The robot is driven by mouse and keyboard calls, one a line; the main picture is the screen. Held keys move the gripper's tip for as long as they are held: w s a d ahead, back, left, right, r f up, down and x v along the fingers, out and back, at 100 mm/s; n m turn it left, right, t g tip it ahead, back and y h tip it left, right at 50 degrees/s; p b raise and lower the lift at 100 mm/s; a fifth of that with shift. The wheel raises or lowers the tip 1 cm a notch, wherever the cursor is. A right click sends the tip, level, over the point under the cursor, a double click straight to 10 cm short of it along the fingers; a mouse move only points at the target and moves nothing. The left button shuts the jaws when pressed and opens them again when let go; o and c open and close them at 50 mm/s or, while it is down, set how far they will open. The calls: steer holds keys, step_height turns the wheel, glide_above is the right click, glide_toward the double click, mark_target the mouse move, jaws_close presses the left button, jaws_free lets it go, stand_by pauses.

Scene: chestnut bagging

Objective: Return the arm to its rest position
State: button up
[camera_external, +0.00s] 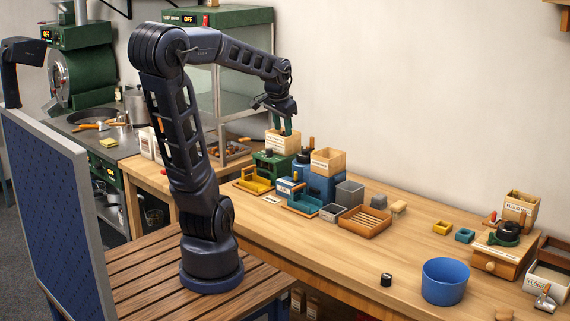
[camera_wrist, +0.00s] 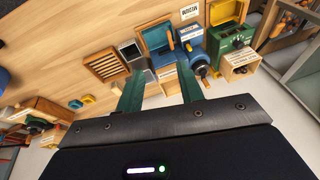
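My arm (camera_external: 183,120) rises from its round base and bends over at the elbow toward the right. My gripper (camera_external: 287,132) hangs above the back left part of the workbench, its green fingers pointing down near a wooden box (camera_external: 281,143). In the wrist view my gripper (camera_wrist: 160,86) shows its two green fingers apart. I see nothing held between them; the bench items appear beyond.
A green machine (camera_external: 273,168), a blue machine (camera_external: 318,185) and a slatted wooden tray (camera_external: 366,223) stand below and right of my gripper. A blue bowl (camera_external: 445,281) stands at the front right. The middle of the bench (camera_external: 330,250) is mostly clear.

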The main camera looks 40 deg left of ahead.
steer(key=s+d+n+t+h, duration=0.1)
steer(key=s+d, duration=0.3)
steer(key=s, duration=0.8)
steer(key=shift+s+d+h, duration=0.15)
steer(key=shift+d+h, duration=0.05)
steer(key=shift+h, duration=0.1)
stand_by(1.9)
